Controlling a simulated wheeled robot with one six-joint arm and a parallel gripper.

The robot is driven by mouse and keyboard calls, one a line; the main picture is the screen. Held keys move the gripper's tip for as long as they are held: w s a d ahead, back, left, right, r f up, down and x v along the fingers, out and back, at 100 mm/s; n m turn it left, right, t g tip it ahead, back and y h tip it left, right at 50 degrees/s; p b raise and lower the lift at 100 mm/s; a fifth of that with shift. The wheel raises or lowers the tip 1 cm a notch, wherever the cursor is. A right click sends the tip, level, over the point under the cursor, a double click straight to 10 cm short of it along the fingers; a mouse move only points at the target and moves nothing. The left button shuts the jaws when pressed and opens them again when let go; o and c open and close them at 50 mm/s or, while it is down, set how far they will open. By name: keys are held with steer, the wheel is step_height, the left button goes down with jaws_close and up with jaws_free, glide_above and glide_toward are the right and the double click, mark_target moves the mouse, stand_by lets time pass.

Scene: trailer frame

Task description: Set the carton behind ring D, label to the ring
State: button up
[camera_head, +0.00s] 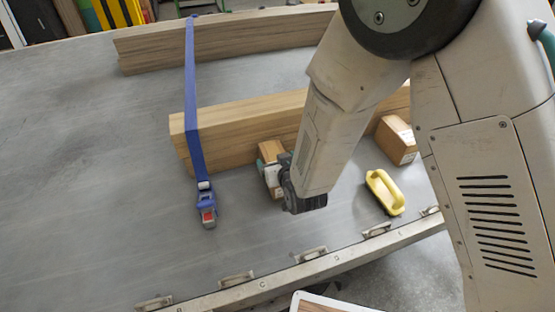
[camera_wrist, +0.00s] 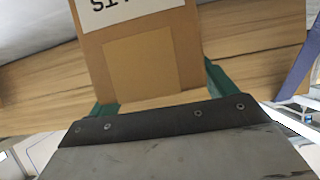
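A brown carton (camera_head: 271,151) stands on the trailer bed beside the near timber beam, partly hidden by my gripper (camera_head: 271,173). In the wrist view the carton (camera_wrist: 130,62) fills the upper middle; a white label with dark, upside-down letters shows at its top edge. The green fingers of my gripper (camera_wrist: 160,95) lie along both sides of the carton and appear shut on it. Rings sit along the near edge rail; the small letters are hard to read, and a ring (camera_head: 312,254) beside what may be a D lies below my gripper.
A blue strap (camera_head: 190,100) with a ratchet (camera_head: 207,209) crosses the timber beams (camera_head: 225,130) at left. A yellow handled tool (camera_head: 384,192) and another carton (camera_head: 397,140) lie at right. The bed between my gripper and the rail (camera_head: 290,272) is clear.

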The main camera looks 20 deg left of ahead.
steer(key=shift+r, duration=0.1)
steer(key=shift+s+d+r, duration=0.1)
steer(key=shift+s+r, duration=0.05)
steer(key=shift+s, duration=0.05)
steer(key=v, duration=1.1)
steer(key=shift+s, duration=0.2)
steer(key=shift+w+d+r, duration=0.1)
steer(key=shift+r, duration=0.05)
steer(key=w+d+r+m+g+h, duration=0.1)
steer(key=d+r+m+g+h, duration=0.1)
steer(key=d+r, duration=0.6)
steer(key=w+d+r+m+g+h, duration=0.15)
steer(key=d+r, duration=0.35)
steer(key=d, duration=0.5)
steer(key=s+d+r+m+g+h, duration=0.1)
steer(key=s+d+r+g+h, duration=0.1)
steer(key=s+d+r, duration=0.3)
steer(key=s+d+r+m+g+h, duration=0.1)
steer(key=s+d+r+g, duration=0.3)
steer(key=s+d, duration=0.8)
steer(key=shift+s+d+r+m+h, duration=0.2)
steer(key=shift+s+r+m+h, duration=0.15)
steer(key=shift+s+r+m, duration=0.55)
